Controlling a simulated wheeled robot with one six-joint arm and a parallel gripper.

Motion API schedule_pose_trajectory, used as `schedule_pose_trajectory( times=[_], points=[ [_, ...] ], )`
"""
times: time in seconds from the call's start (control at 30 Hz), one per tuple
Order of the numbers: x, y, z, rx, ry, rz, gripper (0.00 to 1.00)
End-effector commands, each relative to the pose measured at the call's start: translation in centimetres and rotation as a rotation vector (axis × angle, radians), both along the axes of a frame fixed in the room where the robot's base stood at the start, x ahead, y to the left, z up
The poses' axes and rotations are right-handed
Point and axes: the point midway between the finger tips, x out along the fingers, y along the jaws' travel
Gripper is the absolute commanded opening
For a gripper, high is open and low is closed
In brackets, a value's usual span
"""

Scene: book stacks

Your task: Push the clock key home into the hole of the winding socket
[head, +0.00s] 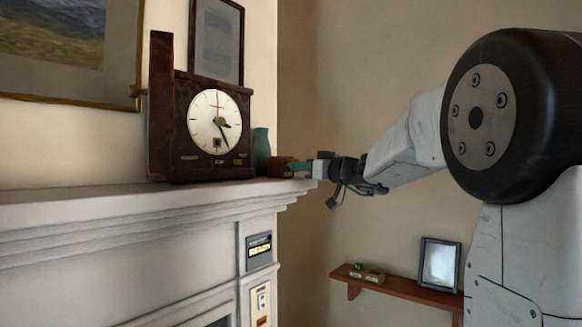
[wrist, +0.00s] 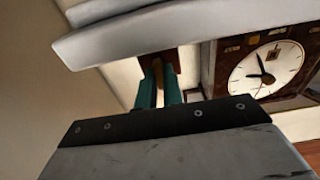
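The clock (head: 214,120) stands on the mantel, a dark wooden case with a white dial. A small dark square (head: 217,143) shows low on the dial; I cannot tell if it is the winding socket. My gripper (head: 300,166) is at the mantel's right end, right of the clock, its teal fingertips close to a small brown block (head: 279,167). In the wrist view, which is upside down, the teal fingers (wrist: 160,86) have a narrow gap, with a reddish-brown thing (wrist: 171,74) at their tips. I cannot make out the clock key or whether the fingers grip it.
A teal vase (head: 261,150) stands between the clock and the brown block. The mantel (head: 120,205) is clear left of the clock, and its edge (wrist: 150,38) shows close in the wrist view. A wooden shelf (head: 400,286) with a framed picture (head: 439,264) is low on the right.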

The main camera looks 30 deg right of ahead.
Motion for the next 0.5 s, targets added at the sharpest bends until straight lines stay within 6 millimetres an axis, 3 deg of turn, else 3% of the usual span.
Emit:
schedule_pose_trajectory(
  times=[0.5],
  points=[
    [-1.7, -0.7, -0.1, -0.001, 0.000, -0.001, 0.00]
  ],
)
